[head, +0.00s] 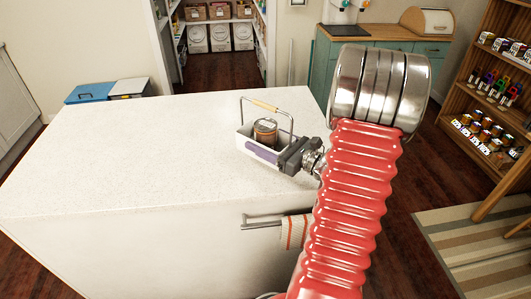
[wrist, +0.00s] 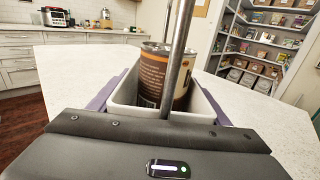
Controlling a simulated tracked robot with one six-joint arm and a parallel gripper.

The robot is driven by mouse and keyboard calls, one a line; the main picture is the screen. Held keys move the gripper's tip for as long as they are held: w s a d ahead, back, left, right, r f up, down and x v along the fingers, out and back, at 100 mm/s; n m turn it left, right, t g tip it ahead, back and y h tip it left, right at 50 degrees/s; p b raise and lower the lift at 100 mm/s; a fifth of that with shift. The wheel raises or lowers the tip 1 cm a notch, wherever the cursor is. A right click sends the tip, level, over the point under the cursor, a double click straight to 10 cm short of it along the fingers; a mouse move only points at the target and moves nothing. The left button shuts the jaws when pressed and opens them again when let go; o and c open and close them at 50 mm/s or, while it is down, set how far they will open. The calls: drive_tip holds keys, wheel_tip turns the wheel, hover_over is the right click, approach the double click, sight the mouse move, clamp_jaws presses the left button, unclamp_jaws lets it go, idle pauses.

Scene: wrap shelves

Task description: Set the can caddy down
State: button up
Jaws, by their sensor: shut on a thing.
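The can caddy (head: 243,143) is a white open box with a thin metal hoop handle and a wooden grip. A can (head: 265,131) with a brown label stands upright in it. My gripper (head: 262,140) is shut on the caddy, with purple fingers along its two long sides. In the wrist view the caddy (wrist: 206,106) shows between the fingers, with the can (wrist: 155,78) behind a metal handle post. The caddy looks level, over the white counter (head: 120,165). I cannot tell whether its base touches the counter, as the contact is not clear.
The counter is clear left of the caddy. A striped towel (head: 294,231) hangs on a rail at the counter's front. A wooden shelf (head: 466,95) with cans stands at the right, and a teal cabinet (head: 385,55) at the back. Blue and white bins (head: 93,92) stand beyond the counter.

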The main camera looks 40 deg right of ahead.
drive_tip(key=shift+f, duration=0.4)
drive_tip(key=shift+f, duration=2.1)
drive_tip(key=o, duration=1.3)
drive_tip(key=shift+f, duration=0.1)
drive_tip(key=shift+o, duration=0.2)
drive_tip(key=s, duration=0.4)
drive_tip(key=s+d, duration=0.1)
drive_tip(key=s, duration=0.3)
drive_tip(key=s+d, duration=0.1)
drive_tip(key=s, duration=0.2)
drive_tip(key=shift+s+d, duration=0.1)
drive_tip(key=shift+s, duration=0.3)
